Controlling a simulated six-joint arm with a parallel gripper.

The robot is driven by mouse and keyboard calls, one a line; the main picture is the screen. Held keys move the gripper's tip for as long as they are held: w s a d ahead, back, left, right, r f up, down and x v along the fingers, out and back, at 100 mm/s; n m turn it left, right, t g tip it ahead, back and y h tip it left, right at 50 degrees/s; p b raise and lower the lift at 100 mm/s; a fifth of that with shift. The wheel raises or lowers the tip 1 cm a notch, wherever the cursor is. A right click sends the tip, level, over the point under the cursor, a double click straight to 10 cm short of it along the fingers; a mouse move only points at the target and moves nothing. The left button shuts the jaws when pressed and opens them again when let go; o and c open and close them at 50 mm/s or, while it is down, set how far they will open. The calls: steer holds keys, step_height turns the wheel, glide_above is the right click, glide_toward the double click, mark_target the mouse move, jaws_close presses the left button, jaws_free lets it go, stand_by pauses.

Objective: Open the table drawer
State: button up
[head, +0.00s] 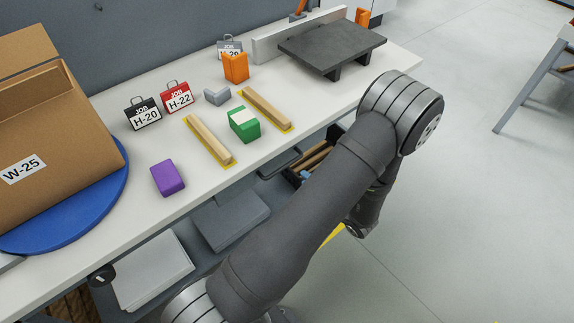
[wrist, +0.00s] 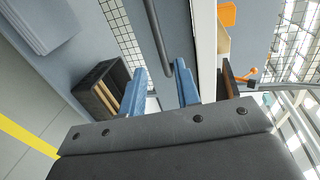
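The table drawer's dark bar handle (head: 280,164) shows under the front edge of the white worktop, left of my arm in the head view. In the wrist view the handle (wrist: 156,35) runs down from the top edge along a grey front (wrist: 178,25), with its near end in the gap between my fingertips. My gripper (wrist: 161,70) is open, its two blue fingers apart. I cannot tell whether either finger touches the handle. In the head view my arm hides most of the gripper. The drawer looks shut, though my arm covers part of that area.
A black bin (wrist: 101,88) with wooden strips sits below the worktop. On the worktop (head: 215,185) stand a green block (head: 243,125), a purple block (head: 167,178), wooden strips and job tags. A cardboard box (head: 60,150) stands at left. Open floor lies at right.

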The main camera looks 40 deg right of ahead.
mark_target(287, 164)
steer(key=x, duration=1)
steer(key=shift+w, duration=0.3)
jaws_close()
